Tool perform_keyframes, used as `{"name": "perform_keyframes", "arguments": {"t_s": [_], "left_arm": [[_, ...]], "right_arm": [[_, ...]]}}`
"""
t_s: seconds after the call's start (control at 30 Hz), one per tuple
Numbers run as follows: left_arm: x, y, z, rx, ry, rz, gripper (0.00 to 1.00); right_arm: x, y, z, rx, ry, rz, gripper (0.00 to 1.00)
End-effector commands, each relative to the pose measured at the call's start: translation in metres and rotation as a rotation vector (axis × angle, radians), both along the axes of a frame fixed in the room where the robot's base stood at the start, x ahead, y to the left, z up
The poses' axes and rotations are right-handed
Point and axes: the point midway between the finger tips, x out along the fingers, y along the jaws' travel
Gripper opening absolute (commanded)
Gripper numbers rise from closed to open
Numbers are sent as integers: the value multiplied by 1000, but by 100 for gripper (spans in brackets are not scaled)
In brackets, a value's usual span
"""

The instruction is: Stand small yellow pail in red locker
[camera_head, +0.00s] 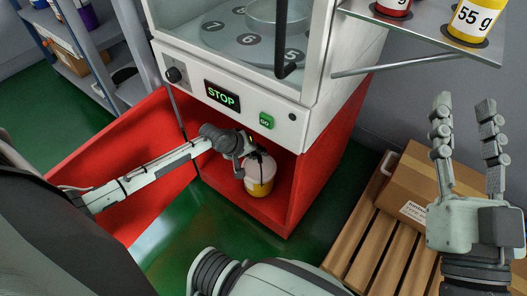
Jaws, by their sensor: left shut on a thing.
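The small yellow pail (261,188) has a pale upper part and a yellow lower part. It is upright, in the open front of the red locker (297,190) under the machine. My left gripper (250,160) is shut on the pail near its top. Its fingers partly cover the pail. I cannot tell whether the pail's base touches the locker floor. The locker's red door (150,150) stands open to the left. My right gripper (464,104) is open and empty, fingers pointing up, at the right side.
Above the locker is a white machine with a STOP display (222,95) and a numbered turntable (240,40). A metal shelf (420,35) with jars juts out at upper right. A cardboard box (415,175) sits on a wooden pallet (365,230). Green floor is clear before the locker.

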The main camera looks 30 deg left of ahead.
Motion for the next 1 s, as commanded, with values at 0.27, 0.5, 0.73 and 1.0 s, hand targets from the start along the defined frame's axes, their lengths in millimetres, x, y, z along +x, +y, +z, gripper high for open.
{"name": "perform_keyframes", "arguments": {"t_s": [0.27, 0.5, 0.73, 1.0], "left_arm": [[23, -7, 0, 0, -7, 0, 0], [22, -6, -3, -1, -8, 1, 0], [22, -6, -3, -1, -8, 1, 0], [19, -6, -8, 0, 0, 0, 31]], "right_arm": [[-3, -4, 10, 26, -78, -8, 40], [-5, -6, 17, 40, -123, -12, 40], [-5, -6, 18, 40, -123, -12, 40], [-5, -6, 18, 41, -125, -12, 40]]}}
